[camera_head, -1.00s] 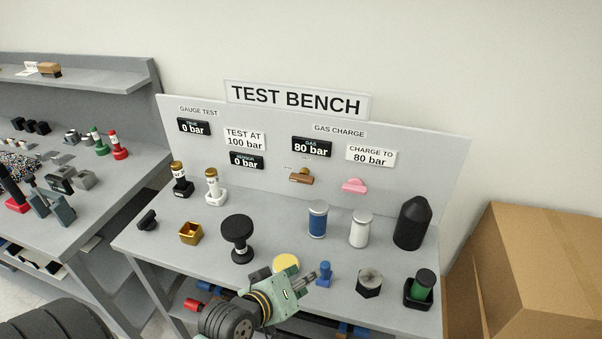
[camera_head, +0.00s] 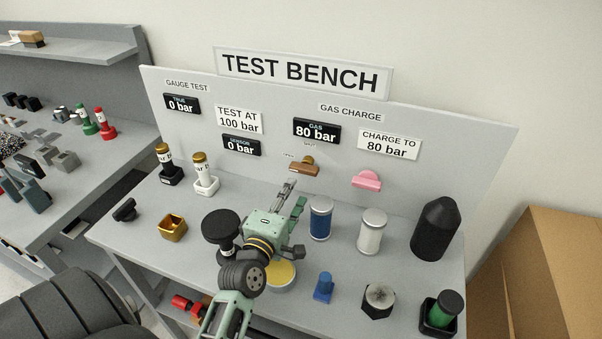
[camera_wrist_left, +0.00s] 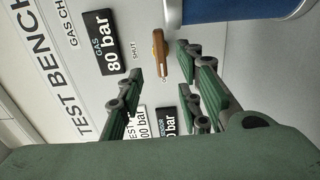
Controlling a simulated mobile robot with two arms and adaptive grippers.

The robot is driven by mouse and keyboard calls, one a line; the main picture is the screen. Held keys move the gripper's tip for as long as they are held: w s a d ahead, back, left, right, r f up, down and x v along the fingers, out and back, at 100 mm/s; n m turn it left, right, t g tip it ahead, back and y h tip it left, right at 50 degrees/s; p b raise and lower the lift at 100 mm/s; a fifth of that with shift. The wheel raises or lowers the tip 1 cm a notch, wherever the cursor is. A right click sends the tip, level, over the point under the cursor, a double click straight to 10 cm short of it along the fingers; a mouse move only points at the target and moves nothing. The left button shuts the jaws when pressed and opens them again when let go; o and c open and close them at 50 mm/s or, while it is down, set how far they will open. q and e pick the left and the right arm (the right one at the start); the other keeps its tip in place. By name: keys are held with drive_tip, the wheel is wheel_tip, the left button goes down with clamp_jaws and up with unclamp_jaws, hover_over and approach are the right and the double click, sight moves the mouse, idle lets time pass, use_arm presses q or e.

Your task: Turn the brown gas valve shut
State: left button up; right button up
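The brown gas valve (camera_head: 304,169) sits on the upright panel of the test bench, under the black gas display reading 80 bar. Its handle lies roughly sideways, with a small SHUT label above it. My left gripper (camera_head: 296,193) is just below the valve in the head view, fingers pointing up towards the panel. In the left wrist view the valve (camera_wrist_left: 159,52) lies beyond the fingertips, apart from them. The left gripper's fingers (camera_wrist_left: 160,75) are spread with nothing between them. My right gripper is in neither view.
A blue cylinder (camera_head: 320,218) stands close to the right of my left gripper. A pink handle (camera_head: 366,180) sits right of the valve on the panel. A white cylinder (camera_head: 372,232) and a black pointed cylinder (camera_head: 436,230) stand further right. A black knob (camera_head: 221,226) stands to the left.

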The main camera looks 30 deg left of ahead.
sight(302, 172)
use_arm(q)
drive_tip(key=p+x, duration=0.1)
drive_tip(key=x, duration=0.6)
drive_tip(key=shift+w, duration=0.2)
drive_tip(key=shift+w+a+f, duration=0.1)
drive_tip(key=shift+w+a, duration=0.05)
drive_tip(key=shift+w, duration=0.25)
drive_tip(key=c, duration=0.6)
clamp_jaws()
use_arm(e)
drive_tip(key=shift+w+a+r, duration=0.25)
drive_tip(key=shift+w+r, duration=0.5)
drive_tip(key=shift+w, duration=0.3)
